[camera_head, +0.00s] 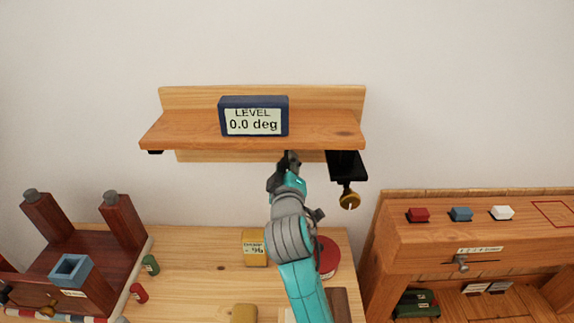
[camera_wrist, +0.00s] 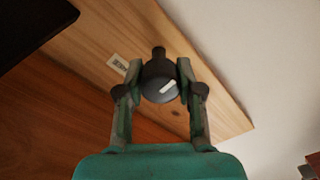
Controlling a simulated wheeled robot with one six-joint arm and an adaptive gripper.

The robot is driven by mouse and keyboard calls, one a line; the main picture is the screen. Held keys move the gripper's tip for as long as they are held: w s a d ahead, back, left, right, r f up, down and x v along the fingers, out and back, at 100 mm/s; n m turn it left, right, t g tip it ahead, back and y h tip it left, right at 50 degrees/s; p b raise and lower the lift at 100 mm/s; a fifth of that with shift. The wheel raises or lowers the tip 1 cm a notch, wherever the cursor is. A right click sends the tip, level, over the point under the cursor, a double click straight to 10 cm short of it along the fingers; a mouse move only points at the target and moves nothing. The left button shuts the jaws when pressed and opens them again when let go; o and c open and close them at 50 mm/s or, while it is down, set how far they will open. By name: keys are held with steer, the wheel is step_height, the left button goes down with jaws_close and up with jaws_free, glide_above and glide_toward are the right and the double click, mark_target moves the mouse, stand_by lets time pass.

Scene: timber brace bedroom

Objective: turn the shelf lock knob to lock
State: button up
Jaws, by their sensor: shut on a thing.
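A wooden shelf (camera_head: 250,130) is fixed to the wall; a dark blue level display (camera_head: 253,116) on it reads 0.0 deg. In the wrist view, a dark round knob (camera_wrist: 157,88) with a white pointer mark sits against the shelf's wood (camera_wrist: 85,50). The pointer slants up to the right. A small white label (camera_wrist: 118,64) is beside the knob, its text too small to read. My gripper (camera_wrist: 160,70) has a finger on each side of the knob and is shut on it. In the head view my gripper (camera_head: 287,166) is under the shelf and hides the knob.
A black bracket (camera_head: 346,165) with a brass knob (camera_head: 349,200) hangs close to the right of my gripper. Below are a wooden bench (camera_head: 200,270) with a yellow box (camera_head: 254,247) and a red round thing (camera_head: 328,257). A wooden console (camera_head: 480,235) stands at right.

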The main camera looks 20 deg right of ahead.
steer(key=n, duration=0.6)
steer(key=shift+f+n, duration=0.1)
steer(key=shift+n, duration=0.3)
stand_by(0.4)
steer(key=o, duration=1.2)
steer(key=v, duration=1.2)
steer(key=shift+a, duration=0.15)
